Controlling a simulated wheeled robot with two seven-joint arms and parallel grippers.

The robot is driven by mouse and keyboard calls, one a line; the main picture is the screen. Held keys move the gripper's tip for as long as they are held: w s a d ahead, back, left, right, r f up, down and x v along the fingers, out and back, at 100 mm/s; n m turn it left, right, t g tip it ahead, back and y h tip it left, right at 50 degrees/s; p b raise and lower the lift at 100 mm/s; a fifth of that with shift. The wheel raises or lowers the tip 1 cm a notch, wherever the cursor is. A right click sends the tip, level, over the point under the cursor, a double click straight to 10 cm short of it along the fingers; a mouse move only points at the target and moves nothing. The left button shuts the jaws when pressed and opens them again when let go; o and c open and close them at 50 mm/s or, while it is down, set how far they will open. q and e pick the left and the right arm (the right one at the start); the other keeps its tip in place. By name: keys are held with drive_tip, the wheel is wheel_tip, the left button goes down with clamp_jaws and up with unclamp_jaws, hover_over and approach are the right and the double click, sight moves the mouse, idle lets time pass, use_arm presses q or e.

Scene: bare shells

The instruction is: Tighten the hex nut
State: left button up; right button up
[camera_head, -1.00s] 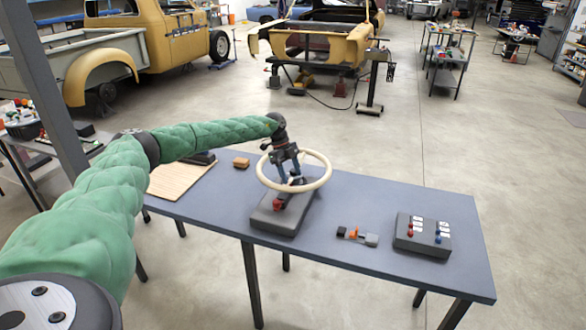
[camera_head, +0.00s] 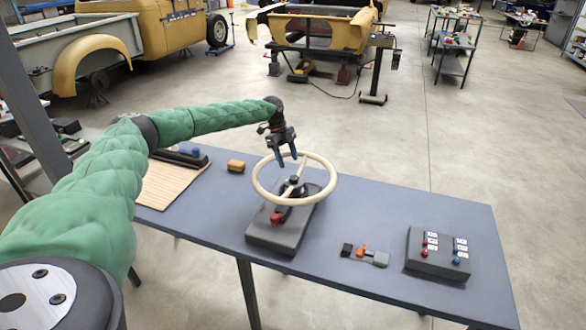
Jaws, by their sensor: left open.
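A cream steering wheel (camera_head: 331,190) is mounted on a dark grey block (camera_head: 272,236) on the table. Its dark hub (camera_head: 294,186) is at the middle of the ring, where the hex nut is too small to make out. A red part (camera_head: 276,219) shows on the block below the wheel. My left gripper (camera_head: 287,164) is open and points down above the far part of the wheel, behind the hub in the picture. Nothing shows between its fingers. My right gripper is not in view.
The blue-grey table (camera_head: 380,215) also bears a small grey and orange tool (camera_head: 366,255), a box with red and blue levers (camera_head: 438,254), a brown block (camera_head: 236,166) and a wooden slatted board (camera_head: 172,182).

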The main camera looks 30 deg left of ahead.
sight(294, 177)
use_arm(q)
drive_tip(key=shift+s+d+f+p, duration=0.2)
drive_tip(key=shift+s+d+p, duration=0.05)
drive_tip(key=shift+d+p, duration=0.2)
drive_tip(key=shift+s+d+f+p, duration=0.15)
drive_tip(key=shift+s+d+p, duration=0.1)
drive_tip(key=shift+d+p, duration=0.2)
drive_tip(key=f, duration=0.1)
drive_tip(key=f+p, duration=0.1)
drive_tip(key=f, duration=0.2)
drive_tip(key=shift+w+d+f+p, duration=0.2)
drive_tip(key=shift+w+d+p, duration=0.05)
drive_tip(key=shift+d+p, duration=0.15)
drive_tip(key=shift+f, duration=0.3)
drive_tip(key=shift+s+d+f, duration=0.2)
drive_tip(key=shift+s+d, duration=0.1)
drive_tip(key=shift+d, duration=0.1)
drive_tip(key=shift+w+a+f, duration=0.1)
drive_tip(key=shift+w+f, duration=0.05)
drive_tip(key=c, duration=0.8)
drive_tip(key=shift+c, duration=1)
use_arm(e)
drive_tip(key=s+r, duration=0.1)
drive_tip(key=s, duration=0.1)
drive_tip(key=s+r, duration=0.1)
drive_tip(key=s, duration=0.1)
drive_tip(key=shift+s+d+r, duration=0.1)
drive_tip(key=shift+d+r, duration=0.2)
